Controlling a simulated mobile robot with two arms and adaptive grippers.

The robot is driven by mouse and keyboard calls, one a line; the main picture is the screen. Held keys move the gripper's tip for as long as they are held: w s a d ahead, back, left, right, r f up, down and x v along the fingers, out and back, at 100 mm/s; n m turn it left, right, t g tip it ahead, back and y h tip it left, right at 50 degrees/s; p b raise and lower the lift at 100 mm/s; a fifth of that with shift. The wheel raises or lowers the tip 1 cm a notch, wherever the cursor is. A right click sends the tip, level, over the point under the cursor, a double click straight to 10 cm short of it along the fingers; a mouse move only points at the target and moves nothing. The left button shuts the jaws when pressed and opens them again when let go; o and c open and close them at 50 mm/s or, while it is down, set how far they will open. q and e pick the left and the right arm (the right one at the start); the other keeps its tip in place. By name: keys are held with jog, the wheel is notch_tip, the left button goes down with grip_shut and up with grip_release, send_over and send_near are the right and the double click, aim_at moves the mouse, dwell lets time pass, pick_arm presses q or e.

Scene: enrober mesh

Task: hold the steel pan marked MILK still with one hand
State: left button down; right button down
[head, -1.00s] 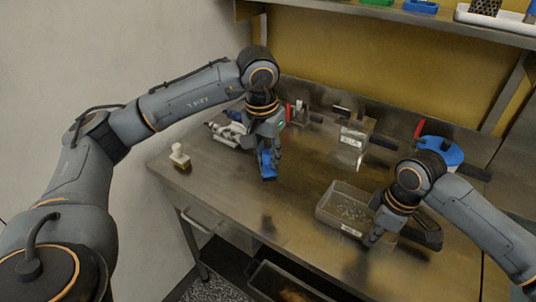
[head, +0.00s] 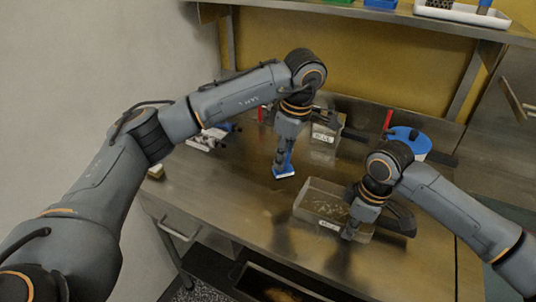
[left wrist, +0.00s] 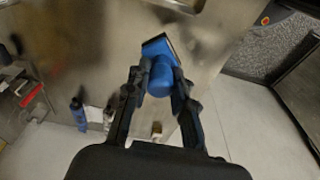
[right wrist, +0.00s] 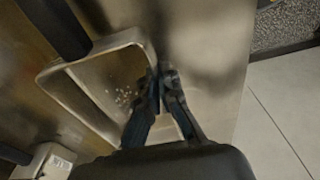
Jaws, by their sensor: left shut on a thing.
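A steel pan (head: 310,216) with pale bits on its floor stands on the bench. Its front label (head: 328,224) is too small to read. It also shows in the right wrist view (right wrist: 80,95). My right gripper (right wrist: 161,72) is at the pan's right-hand wall in that view, its fingertips close together at the rim. I cannot tell whether they are closed on it. My left gripper (left wrist: 160,75) is shut on a blue tool (left wrist: 160,48). In the head view this tool (head: 285,170) hangs over the bench, left of and behind the pan.
A second labelled steel container (head: 324,142) stands at the back. A blue-lidded tub (head: 410,138) stands at the back right. Metal gear (head: 210,137) lies at the back left. The bench front left of the pan is clear. A shelf (head: 390,16) runs above.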

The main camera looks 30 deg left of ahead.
pick_arm(q)
jog(key=w+d+n+g+h, duration=0.1)
jog(key=w+d+n+h, duration=0.1)
jog(key=d+n, duration=0.9)
jog(key=w+d+n+h, duration=0.15)
jog(key=d+n, duration=0.25)
jog(key=n, duration=1.2)
jog(key=shift+y, duration=0.25)
jog(key=shift+f, duration=4.3)
jog(key=shift+d, duration=2)
jog(key=a, duration=0.4)
jog(key=shift+a, duration=0.15)
notch_tip(320, 180, up, 8)
jog(key=shift+d, duration=0.2)
